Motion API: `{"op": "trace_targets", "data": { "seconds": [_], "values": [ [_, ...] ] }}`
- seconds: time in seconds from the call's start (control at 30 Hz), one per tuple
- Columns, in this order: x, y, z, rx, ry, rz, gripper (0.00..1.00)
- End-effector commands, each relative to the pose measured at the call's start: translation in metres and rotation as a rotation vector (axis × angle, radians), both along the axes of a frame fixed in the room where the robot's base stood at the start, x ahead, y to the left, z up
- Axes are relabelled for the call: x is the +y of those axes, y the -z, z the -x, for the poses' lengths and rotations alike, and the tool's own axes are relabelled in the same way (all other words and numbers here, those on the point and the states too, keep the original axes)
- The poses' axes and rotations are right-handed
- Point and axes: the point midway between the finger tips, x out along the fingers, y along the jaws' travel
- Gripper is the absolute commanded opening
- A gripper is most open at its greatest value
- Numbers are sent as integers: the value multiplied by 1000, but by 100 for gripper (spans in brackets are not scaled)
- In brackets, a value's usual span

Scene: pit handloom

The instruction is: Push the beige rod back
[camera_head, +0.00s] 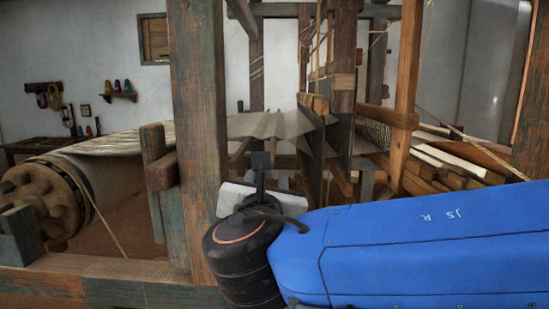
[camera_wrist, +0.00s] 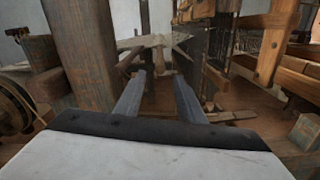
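My gripper (camera_wrist: 159,77) is open in the wrist view, its two grey fingers apart with nothing between them. They point into the loom, to the right of a thick worn post (camera_wrist: 88,50). In the head view my gripper (camera_head: 262,165) shows small and dark in front of the loom's middle, its fingers hard to make out.
A thick post (camera_head: 198,130) stands just left of my gripper. A cloth roll (camera_head: 100,180) with a round wooden end is at the left. Pale cloth (camera_head: 270,125) stretches behind my gripper. Upright frames and beams (camera_head: 402,100) crowd the right. A low beam (camera_head: 110,280) crosses the front left.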

Motion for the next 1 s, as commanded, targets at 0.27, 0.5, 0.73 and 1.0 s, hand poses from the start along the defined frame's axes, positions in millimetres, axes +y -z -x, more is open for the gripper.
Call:
{"op": "trace_targets", "data": {
  "seconds": [0.27, 0.5, 0.73, 1.0],
  "values": [
    [-2, 0, -32, 1, 4, 0, 36],
    [-3, 1, -61, 2, 4, 0, 36],
    [-4, 1, -92, 2, 4, 1, 36],
    [-6, 1, -130, 2, 5, 0, 36]
  ]
}}
